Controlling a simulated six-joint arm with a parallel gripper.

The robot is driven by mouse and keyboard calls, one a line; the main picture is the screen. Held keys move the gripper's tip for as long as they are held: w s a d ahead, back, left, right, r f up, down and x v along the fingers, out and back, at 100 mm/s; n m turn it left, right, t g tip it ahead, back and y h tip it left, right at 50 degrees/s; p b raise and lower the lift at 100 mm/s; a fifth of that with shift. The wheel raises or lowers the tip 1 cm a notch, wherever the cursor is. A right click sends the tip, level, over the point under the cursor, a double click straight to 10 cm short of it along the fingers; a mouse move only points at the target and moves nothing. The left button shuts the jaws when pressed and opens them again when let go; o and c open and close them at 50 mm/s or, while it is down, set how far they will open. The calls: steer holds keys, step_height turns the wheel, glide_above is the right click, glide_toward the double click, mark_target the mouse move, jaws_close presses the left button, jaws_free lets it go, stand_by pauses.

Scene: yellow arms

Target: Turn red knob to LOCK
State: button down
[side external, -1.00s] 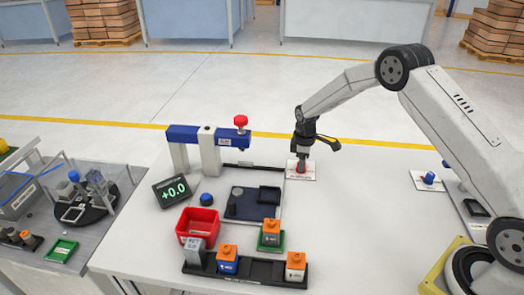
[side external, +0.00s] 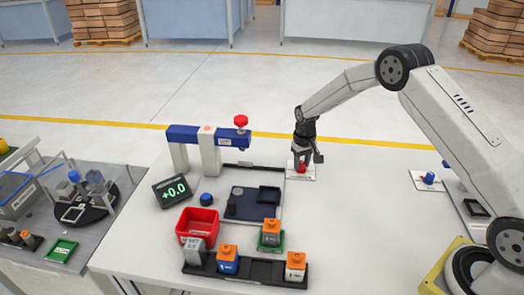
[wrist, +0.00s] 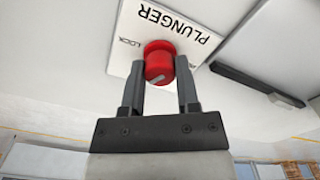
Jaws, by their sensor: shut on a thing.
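The red knob (side external: 301,169) sits on a white plate (side external: 312,175) on the bench, right of the dark panel. In the wrist view the knob (wrist: 158,58) has a small grey mark on its side facing my gripper. The plate (wrist: 195,15) reads PLUNGER, with LOCK printed left of the knob and another label on the right, partly hidden. My gripper (wrist: 160,72) is shut on the red knob, one finger on each side. In the side view my gripper (side external: 302,160) points down over it. Which label the knob is set to, I cannot tell.
A blue press frame (side external: 185,134) with a red knob on top (side external: 241,120) stands left. Before it are a display reading +0.0 (side external: 172,190), a dark panel (side external: 250,205), a red bin (side external: 190,222) and a rack of blocks (side external: 250,275). A blue knob (side external: 429,178) is right.

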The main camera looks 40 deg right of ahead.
mark_target(302, 163)
steer(key=shift+m, duration=1.7)
steer(key=shift+c, duration=1.7)
jaws_free()
steer(key=shift+r, duration=0.15)
steer(key=shift+r, duration=3.8)
